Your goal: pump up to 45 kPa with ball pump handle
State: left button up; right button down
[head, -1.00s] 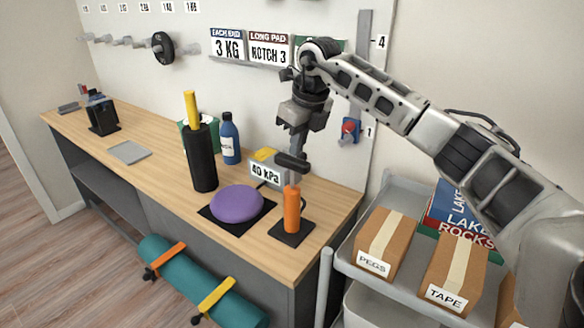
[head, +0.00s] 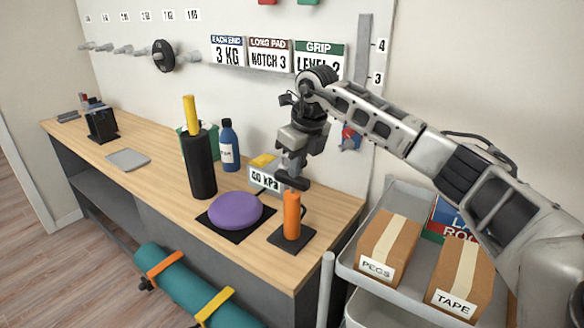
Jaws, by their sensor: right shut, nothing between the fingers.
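The ball pump (head: 292,216) has an orange upright cylinder on a black base plate near the front right of the wooden bench. Its dark crossbar handle (head: 293,182) sits low, just above the cylinder top. My right gripper (head: 290,168) is shut, points down, and is at the top of the handle, apparently touching it; it does not grip it. The display (head: 265,179) behind the pump reads 40 kPa. A purple cushion-like ball (head: 236,211) rests on a black mat left of the pump. My left gripper is out of view.
A black roller (head: 200,165) and a blue bottle (head: 229,145) stand on the bench left of the display. A grey trolley with boxes marked PEGS (head: 388,248) and TAPE (head: 460,280) is at the right. The bench's left-middle is mostly clear.

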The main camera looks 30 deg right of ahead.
jog(key=shift+f, duration=0.7)
jog(key=shift+s+r, duration=0.1)
jog(key=shift+r, duration=0.1)
jog(key=shift+s+d+r+p, duration=0.2)
jog(key=shift+s, duration=0.55)
jog(key=shift+s+d+r+p, duration=0.15)
jog(key=shift+s+d+r, duration=0.05)
jog(key=shift+s, duration=0.5)
jog(key=shift+r, duration=0.8)
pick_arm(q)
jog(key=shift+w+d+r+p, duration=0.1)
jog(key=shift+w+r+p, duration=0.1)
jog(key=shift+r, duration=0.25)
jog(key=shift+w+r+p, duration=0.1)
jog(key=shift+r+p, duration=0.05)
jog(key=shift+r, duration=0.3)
pick_arm(e)
notch_tip(320, 180, up, 14)
send_over(305, 182)
jog(key=s+d, duration=0.1)
jog(key=s, duration=0.3)
jog(key=shift+s, duration=0.15)
